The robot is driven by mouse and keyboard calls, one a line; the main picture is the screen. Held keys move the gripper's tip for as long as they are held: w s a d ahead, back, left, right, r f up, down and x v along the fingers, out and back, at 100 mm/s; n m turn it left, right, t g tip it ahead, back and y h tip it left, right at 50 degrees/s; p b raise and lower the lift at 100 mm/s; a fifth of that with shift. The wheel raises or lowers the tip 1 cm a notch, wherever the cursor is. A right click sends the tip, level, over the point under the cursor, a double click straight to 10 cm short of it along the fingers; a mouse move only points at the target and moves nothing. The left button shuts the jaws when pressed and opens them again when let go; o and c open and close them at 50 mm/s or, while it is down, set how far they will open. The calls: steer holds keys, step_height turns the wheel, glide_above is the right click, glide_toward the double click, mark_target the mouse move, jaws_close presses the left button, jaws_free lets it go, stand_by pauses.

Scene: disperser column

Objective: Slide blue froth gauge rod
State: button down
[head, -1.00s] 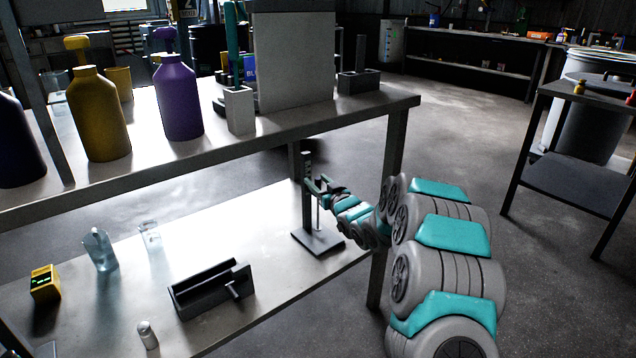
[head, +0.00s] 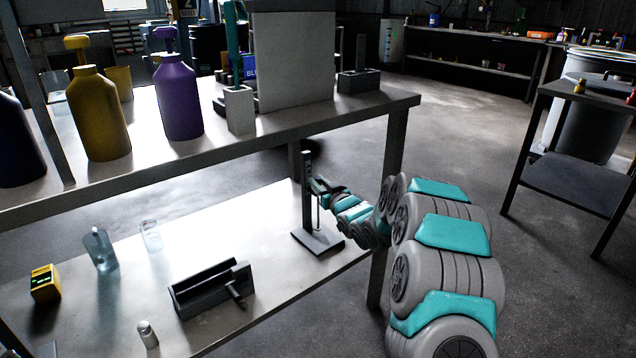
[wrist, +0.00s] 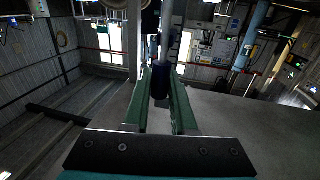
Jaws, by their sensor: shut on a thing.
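The froth gauge stand has a dark upright column (head: 307,200) on a flat dark base (head: 318,241), at the right end of the lower shelf. A thin light rod (head: 318,215) runs vertically beside the column. My gripper (head: 315,184) reaches in from the right at the upper part of the stand. In the wrist view, the green fingers (wrist: 164,80) are shut on a dark blue cylindrical piece (wrist: 160,84), which appears to be the blue gauge rod's grip. In the head view, that grip is mostly hidden by my fingers.
A dark trough-like holder (head: 208,289) with a side handle, clear beakers (head: 100,249) and a yellow meter (head: 45,284) stand on the lower shelf, left of the stand. The upper bench top (head: 300,118) and its front leg (head: 394,160) are close to my arm.

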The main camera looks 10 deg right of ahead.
steer(key=shift+r, duration=0.15)
stand_by(0.8)
step_height(320, 180, up, 10)
steer(key=p, duration=0.3)
steer(key=shift+r, duration=0.1)
steer(key=c, duration=0.7)
jaws_free()
steer(key=shift+c, duration=0.2)
steer(key=v, duration=0.8)
